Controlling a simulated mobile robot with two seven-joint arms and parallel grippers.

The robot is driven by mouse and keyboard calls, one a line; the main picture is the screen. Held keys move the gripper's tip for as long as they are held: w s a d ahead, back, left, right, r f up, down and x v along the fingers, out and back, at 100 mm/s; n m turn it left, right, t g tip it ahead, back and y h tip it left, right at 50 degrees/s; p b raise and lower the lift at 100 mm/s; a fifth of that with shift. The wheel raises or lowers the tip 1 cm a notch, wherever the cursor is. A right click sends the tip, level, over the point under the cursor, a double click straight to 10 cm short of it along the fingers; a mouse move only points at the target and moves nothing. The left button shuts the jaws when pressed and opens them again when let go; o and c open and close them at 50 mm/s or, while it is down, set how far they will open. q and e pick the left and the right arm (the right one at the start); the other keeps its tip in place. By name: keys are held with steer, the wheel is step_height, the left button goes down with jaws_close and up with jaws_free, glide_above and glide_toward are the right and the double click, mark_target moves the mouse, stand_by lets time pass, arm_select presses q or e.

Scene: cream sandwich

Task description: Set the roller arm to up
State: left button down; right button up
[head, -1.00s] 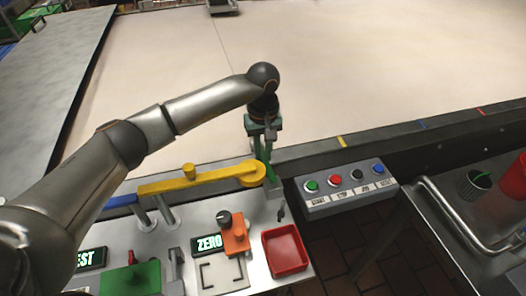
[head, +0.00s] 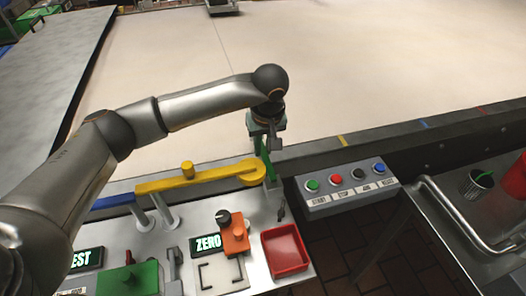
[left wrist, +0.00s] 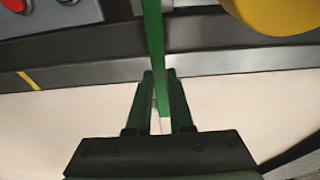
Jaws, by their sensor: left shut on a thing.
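A slim green bar (head: 266,163) stands beside the rounded right end of the yellow arm (head: 210,174), at the belt's near edge. I cannot tell for certain which part is the roller arm. My left gripper (head: 264,140) reaches down from above and is shut on the upper part of the green bar. In the left wrist view the green bar (left wrist: 154,35) runs between the two fingers of my left gripper (left wrist: 160,76), and part of the yellow round end (left wrist: 280,12) shows at top right. The bar's lower end is partly hidden. My right gripper is not in view.
A button box (head: 345,189) sits just right of the bar. A red tray (head: 286,251), an orange block (head: 235,240) and a ZERO display (head: 207,244) are on the near counter. The wide pale belt (head: 380,70) behind is clear near the gripper.

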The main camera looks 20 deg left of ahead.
mark_target(265, 155)
arm_select(q)
steer(key=t+b, duration=0.1)
steer(key=r+t+y+b, duration=0.1)
steer(key=r+y+b, duration=0.1)
steer(key=shift+s+d+t, duration=0.3)
steer(key=shift+s+t, duration=0.05)
steer(key=shift+t, duration=0.05)
steer(key=shift+s+d+r+t+y+b, duration=0.15)
steer(key=shift+s+r+t+y+b, duration=0.1)
steer(key=shift+r+t+y+b, duration=0.4)
steer(key=c, duration=0.8)
jaws_free()
steer(key=shift+f, duration=0.1)
steer(key=shift+g+h, duration=0.25)
steer(key=v, duration=1.2)
steer(key=shift+s, duration=0.2)
steer(key=shift+d, duration=0.2)
